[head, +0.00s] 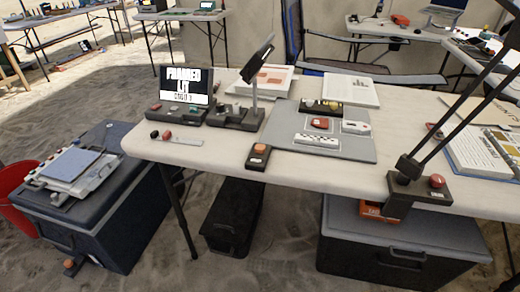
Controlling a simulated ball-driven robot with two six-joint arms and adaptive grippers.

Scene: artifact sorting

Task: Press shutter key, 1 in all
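A small dark box with an orange-red button (258,156) sits at the front edge of the white table, in front of a grey mat. It looks like a shutter key, but I cannot read its label. A dark console with a screen (184,85) stands at the back left of the table. The screen reads "FRAMED" and "LIT", with a smaller, hard-to-read line below. Neither of my grippers shows.
A dark stand with a tilted panel (254,75) rises beside the console. A lamp base with a red knob (437,181) and long arms stands at the right front. A blue-grey case (90,215) stands left of the table.

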